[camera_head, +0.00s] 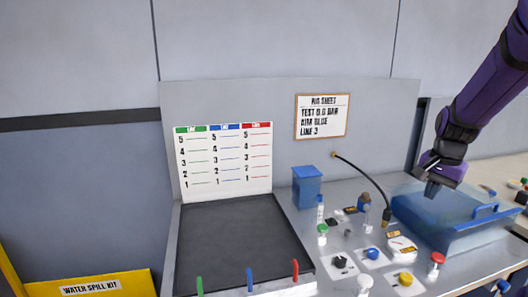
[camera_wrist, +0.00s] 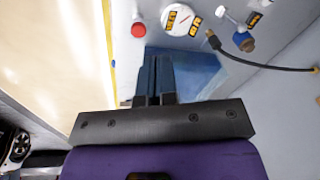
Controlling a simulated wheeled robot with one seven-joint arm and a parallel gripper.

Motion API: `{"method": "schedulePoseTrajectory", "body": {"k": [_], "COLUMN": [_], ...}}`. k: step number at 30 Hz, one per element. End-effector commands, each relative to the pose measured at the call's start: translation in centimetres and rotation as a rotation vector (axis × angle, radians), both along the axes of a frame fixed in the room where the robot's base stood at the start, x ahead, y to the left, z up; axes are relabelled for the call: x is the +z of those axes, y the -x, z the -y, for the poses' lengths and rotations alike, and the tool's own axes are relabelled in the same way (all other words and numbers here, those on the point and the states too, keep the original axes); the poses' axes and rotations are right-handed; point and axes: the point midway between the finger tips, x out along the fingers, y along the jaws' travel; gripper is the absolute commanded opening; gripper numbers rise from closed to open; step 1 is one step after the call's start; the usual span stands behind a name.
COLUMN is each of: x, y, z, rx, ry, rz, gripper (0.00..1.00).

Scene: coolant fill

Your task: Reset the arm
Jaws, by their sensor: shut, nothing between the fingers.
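My purple arm reaches in from the upper right in the head view. In the wrist view my gripper (camera_wrist: 155,98) also shows shut, with part of a blue surface (camera_wrist: 205,72) behind the fingers. The bin's inside is partly hidden by my gripper.
The bench carries a dark tray (camera_head: 240,240), a blue box (camera_head: 307,187), a black hose (camera_head: 365,175) and several coloured knobs. A level chart (camera_head: 225,160) and a job sheet (camera_head: 322,117) are on the back panel. A yellow spill kit (camera_head: 90,285) stands at lower left.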

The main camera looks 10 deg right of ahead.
Motion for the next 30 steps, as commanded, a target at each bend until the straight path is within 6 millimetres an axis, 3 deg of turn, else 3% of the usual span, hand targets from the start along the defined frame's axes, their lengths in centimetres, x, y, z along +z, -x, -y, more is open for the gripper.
{"method": "schedulePoseTrajectory", "body": {"k": [6, 15, 24, 30], "x": [5.1, 9.6, 11.8, 12.1], "y": [2.5, 7.8, 14.4, 17.7], "z": [-6.3, -13.6, -18.9, -20.7], "rx": [0.237, 0.556, 0.860, 1.001], "ry": [0.046, 0.123, 0.220, 0.276], "rz": [0.072, 0.159, 0.242, 0.277], "gripper": [0.00, 0.00, 0.00, 0.00]}}
